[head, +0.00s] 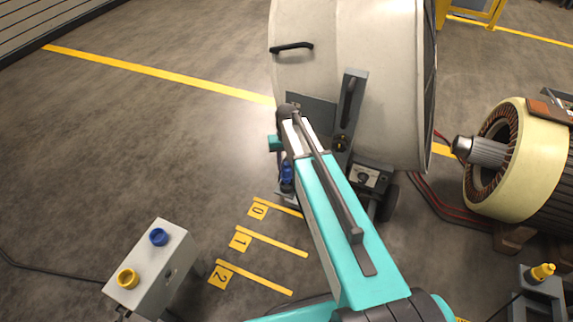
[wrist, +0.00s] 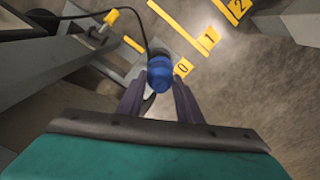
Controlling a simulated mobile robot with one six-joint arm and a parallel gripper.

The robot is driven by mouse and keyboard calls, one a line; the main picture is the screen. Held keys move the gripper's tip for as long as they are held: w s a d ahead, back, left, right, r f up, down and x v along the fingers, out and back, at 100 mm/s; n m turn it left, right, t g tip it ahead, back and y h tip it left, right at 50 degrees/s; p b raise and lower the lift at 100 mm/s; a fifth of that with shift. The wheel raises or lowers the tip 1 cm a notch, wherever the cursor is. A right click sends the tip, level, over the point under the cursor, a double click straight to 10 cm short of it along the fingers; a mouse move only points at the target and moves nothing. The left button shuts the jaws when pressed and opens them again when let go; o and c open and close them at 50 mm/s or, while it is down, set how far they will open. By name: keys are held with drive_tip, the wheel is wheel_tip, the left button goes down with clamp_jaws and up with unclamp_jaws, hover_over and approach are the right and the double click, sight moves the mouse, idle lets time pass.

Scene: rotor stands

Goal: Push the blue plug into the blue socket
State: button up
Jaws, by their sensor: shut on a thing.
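My gripper (wrist: 160,88) is shut on the blue plug (wrist: 160,70), whose blue end shows between the two dark fingers in the wrist view. A black cable runs up and to the left beside the plug. In the head view the blue plug (head: 286,173) shows just left of my teal arm, which partly hides the gripper. The blue socket (head: 158,237) is a round blue fitting on the sloped top of a grey box at the lower left. The plug is well apart from it, up and to the right.
A yellow socket (head: 128,278) sits beside the blue one on the grey box (head: 150,265). Floor marks 0, 1 and 2 (head: 240,240) lie between box and arm. A large white housing (head: 350,60) stands behind the gripper. A yellow plug (head: 541,272) stands at the right.

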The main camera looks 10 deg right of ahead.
drive_tip(key=shift+r+p, duration=0.65)
drive_tip(key=shift+r, duration=0.5)
wheel_tip(320, 180, up, 28)
drive_tip(key=w+r+n+p, duration=0.1)
drive_tip(key=n+p, duration=0.2)
drive_tip(key=p, duration=0.3)
drive_tip(key=s+r+n, duration=0.3)
drive_tip(key=s+n, duration=0.1)
drive_tip(key=s, duration=0.1)
drive_tip(key=shift+s+a, duration=0.15)
drive_tip(key=shift+a, duration=0.15)
drive_tip(key=shift+a+f, duration=0.1)
drive_tip(key=shift+a, duration=0.05)
